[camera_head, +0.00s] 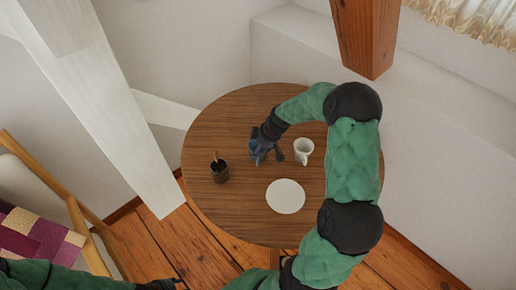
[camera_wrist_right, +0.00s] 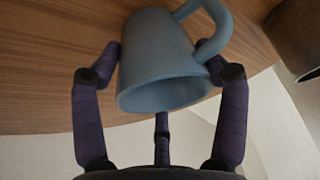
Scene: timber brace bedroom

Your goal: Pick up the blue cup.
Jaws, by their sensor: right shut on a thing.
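The blue cup (camera_wrist_right: 160,60) fills the upper middle of the right wrist view, its rim facing the camera and its handle at the upper right. My right gripper (camera_wrist_right: 162,70) is shut on it, with fingers on both sides of the cup and a third finger below. In the head view my right gripper (camera_head: 264,150) is over the round table's left-centre, mostly hiding the cup. I cannot tell whether the cup touches the table. My left gripper (camera_head: 165,285) is at the bottom edge of the head view, away from the table; its fingers are unclear.
The round wooden table (camera_head: 225,115) also bears a white mug (camera_head: 303,150), a white plate (camera_head: 286,196) and a dark cup (camera_head: 219,173) with a stick in it. A white slanted beam (camera_head: 110,110) stands left of the table, and a wooden post (camera_head: 366,40) hangs behind it.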

